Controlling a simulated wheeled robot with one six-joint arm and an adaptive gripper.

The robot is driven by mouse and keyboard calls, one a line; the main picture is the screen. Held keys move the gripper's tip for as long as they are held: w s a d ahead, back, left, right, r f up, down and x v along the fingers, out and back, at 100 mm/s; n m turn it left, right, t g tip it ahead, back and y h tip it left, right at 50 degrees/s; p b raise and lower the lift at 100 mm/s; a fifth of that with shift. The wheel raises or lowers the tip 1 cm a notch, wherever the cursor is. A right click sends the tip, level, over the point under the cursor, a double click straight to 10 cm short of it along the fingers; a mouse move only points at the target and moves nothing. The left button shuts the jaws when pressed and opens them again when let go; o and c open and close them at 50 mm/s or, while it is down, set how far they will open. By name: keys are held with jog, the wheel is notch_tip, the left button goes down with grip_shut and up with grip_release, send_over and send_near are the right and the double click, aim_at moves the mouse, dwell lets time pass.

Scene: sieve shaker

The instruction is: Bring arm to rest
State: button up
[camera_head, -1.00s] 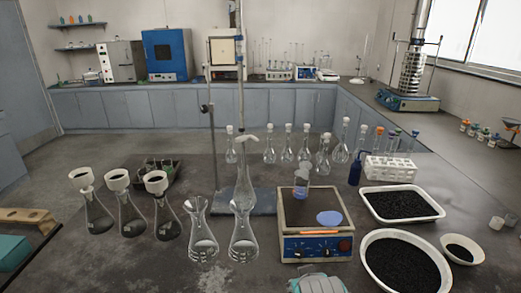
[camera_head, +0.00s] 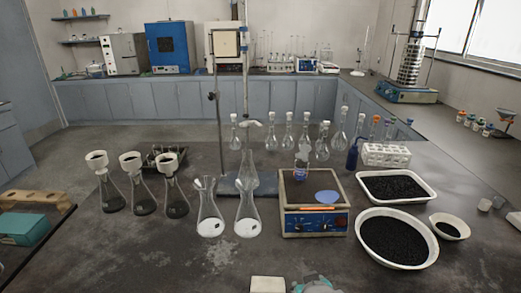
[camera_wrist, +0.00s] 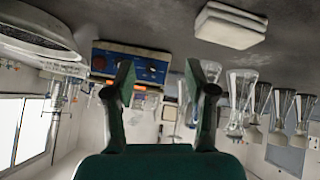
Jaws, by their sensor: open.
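My gripper (camera_wrist: 160,82) is open and empty in the wrist view, with its two dark green fingers spread apart. The wrist picture is upside down. The hotplate with blue front (camera_wrist: 135,62) shows beyond the fingers, apart from them. A white block (camera_wrist: 230,25) lies on the bench to the side of the fingers. In the head view only a small teal and grey part, apparently of my arm, shows at the bottom edge, right of the white block (camera_head: 268,284). The rest of the arm is out of view.
Conical flasks (camera_head: 210,215) stand left of the hotplate (camera_head: 312,222). A round bowl (camera_head: 432,262) and a tray (camera_head: 428,188) of black grains are at right. A teal box (camera_head: 25,229) is at left. The sieve shaker (camera_head: 403,94) stands far back.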

jog(key=s+d+f+t+y, duration=0.1)
jog(key=s+d+f+t, duration=0.3)
jog(key=s+f, duration=1)
jog(key=s+d+r+m+t, duration=0.1)
jog(key=s+r, duration=0.3)
jog(key=s, duration=0.8)
jog(key=s+d+r+m+t, duration=0.1)
jog(key=s+r, duration=0.4)
jog(key=s, duration=0.8)
jog(key=shift+d+r, duration=0.15)
jog(key=shift+d, duration=0.2)
